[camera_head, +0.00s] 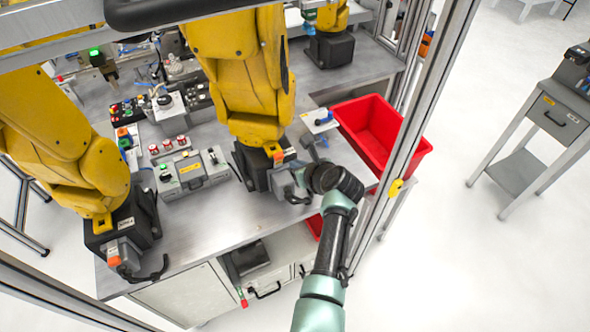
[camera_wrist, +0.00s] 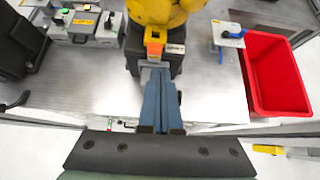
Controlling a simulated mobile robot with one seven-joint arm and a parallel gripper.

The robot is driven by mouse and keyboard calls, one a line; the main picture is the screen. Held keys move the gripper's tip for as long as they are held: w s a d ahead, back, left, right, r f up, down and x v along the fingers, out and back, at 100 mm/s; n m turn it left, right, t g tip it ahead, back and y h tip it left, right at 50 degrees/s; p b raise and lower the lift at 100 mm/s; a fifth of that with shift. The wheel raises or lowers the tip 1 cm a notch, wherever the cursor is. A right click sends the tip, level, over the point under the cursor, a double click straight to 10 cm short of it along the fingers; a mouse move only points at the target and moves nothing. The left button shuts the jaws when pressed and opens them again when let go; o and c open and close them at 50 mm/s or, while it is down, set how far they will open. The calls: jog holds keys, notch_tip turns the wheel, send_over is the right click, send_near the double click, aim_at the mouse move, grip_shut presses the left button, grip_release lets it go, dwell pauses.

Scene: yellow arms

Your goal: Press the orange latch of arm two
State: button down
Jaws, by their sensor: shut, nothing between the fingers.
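A yellow arm (camera_head: 245,75) stands on a black base in the middle of the bench, with an orange latch (camera_head: 277,155) at the front of the base, above a grey connector. The latch also shows in the wrist view (camera_wrist: 154,36), just beyond my fingertips. My gripper (camera_head: 301,168) is shut and empty, its fingers (camera_wrist: 157,72) close together and pointing at the grey connector below the latch. I cannot tell whether they touch it. A second yellow arm (camera_head: 65,150) at the left has a similar orange latch (camera_head: 114,261). The base labels are too small to read.
A red bin (camera_head: 385,132) stands right of the middle arm. A small plate with a blue handle (camera_head: 321,120) lies between them. A grey control box (camera_head: 192,172) sits to the left. A metal frame post (camera_head: 425,95) rises beside the bench at the right.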

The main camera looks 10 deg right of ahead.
jog(key=r, duration=0.2)
jog(key=w+r, duration=0.2)
jog(key=r, duration=0.1)
jog(key=shift+a+r+b, duration=0.1)
jog(key=shift+r+b, duration=0.2)
jog(key=shift+b, duration=0.1)
jog(key=shift+s+r, duration=0.1)
jog(key=shift+s, duration=0.05)
